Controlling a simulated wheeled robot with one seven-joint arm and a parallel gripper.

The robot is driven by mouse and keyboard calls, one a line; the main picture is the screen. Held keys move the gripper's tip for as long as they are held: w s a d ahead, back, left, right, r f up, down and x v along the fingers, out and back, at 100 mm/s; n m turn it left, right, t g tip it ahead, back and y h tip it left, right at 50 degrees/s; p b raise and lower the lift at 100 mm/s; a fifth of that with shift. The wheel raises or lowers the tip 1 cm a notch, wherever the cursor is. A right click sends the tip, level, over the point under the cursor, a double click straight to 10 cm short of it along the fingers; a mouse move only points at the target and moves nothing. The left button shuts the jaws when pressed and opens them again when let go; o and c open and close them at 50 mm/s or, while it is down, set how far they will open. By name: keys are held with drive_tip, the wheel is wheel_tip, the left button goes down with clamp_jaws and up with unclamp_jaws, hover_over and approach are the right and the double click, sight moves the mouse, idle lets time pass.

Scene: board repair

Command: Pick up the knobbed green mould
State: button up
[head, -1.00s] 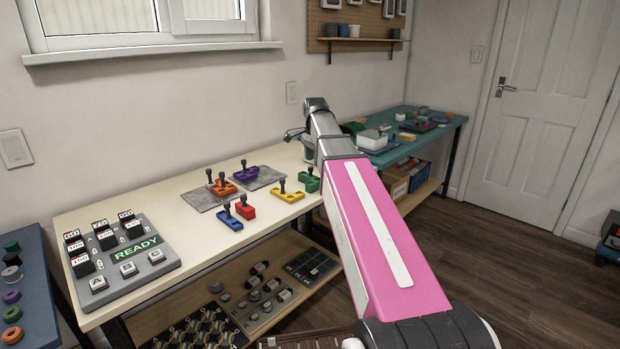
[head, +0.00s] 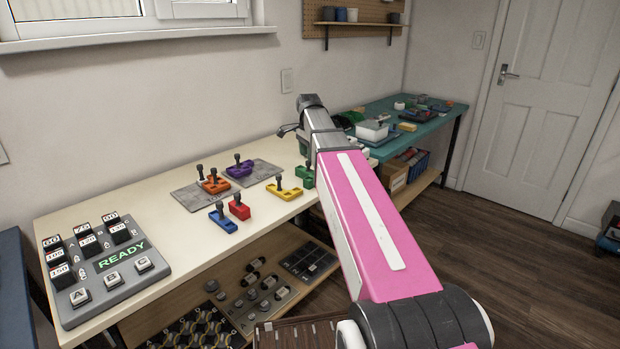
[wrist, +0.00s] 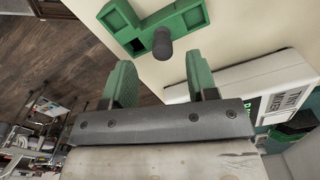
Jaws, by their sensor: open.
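The knobbed green mould (wrist: 176,22) lies on the cream table near its edge in the wrist view, with its dark knob (wrist: 162,44) standing up. It also shows in the head view (head: 304,173), partly hidden behind my pink arm. My gripper (wrist: 160,72) is open, its two green fingers apart and empty. The mould lies beyond the fingertips in the wrist view, with the knob roughly in line with the space between them. In the head view my gripper is mostly hidden by my arm.
Yellow (head: 285,192), red (head: 238,209), blue (head: 222,221), orange (head: 214,185) and purple (head: 240,169) knobbed moulds stand on the cream table (head: 130,200). A white box (wrist: 245,88) lies right of the fingers. A grey button console (head: 105,268) stands at the left.

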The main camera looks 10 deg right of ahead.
sight(308, 166)
drive_tip(key=shift+w+f, duration=0.15)
drive_tip(key=shift+f, duration=2.35)
clamp_jaws()
